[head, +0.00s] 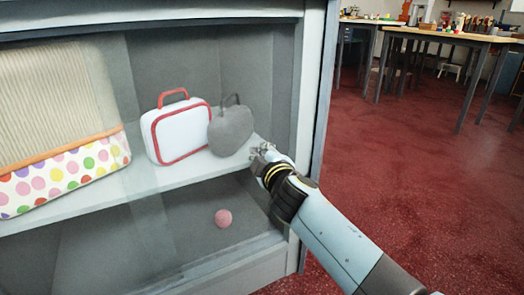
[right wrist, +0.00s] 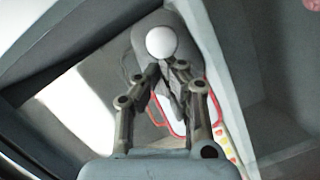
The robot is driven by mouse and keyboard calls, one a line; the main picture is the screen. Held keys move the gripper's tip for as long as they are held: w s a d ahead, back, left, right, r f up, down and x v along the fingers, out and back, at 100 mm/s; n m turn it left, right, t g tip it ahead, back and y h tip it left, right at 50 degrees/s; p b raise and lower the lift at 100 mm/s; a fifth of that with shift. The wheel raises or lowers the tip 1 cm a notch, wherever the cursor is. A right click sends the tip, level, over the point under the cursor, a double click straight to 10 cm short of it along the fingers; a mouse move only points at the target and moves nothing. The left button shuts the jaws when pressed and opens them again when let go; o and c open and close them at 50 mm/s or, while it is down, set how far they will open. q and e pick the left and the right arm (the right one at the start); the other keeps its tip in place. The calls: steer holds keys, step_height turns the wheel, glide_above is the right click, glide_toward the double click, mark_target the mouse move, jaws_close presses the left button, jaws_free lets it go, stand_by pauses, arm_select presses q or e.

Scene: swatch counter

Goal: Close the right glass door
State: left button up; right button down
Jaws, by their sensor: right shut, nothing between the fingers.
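The cabinet's glass front (head: 150,215) shows as a faint pale pane over the left part of the head view, with faint upright edges left of centre. I cannot tell the two doors apart with certainty. The right part of the opening looks uncovered. My right gripper (head: 262,153) is at this right part, in front of the grey bag (head: 231,131), near the shelf's front edge. In the right wrist view its fingers (right wrist: 167,72) are shut and empty. A white round thing (right wrist: 161,42) shows just beyond the fingertips; contact cannot be told. My left gripper is out of view.
On the shelf (head: 190,172) stand a white case with red trim (head: 177,133) and a polka-dot box (head: 65,175). A pink ball (head: 223,217) lies below. The cabinet's right post (head: 309,110) is beside my arm. Red floor and tables (head: 450,38) lie right.

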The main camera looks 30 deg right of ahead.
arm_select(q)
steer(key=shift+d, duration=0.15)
arm_select(e)
steer(key=shift+d, duration=0.1)
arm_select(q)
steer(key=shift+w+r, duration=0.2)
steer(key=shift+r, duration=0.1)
arm_select(e)
steer(key=d, duration=0.5)
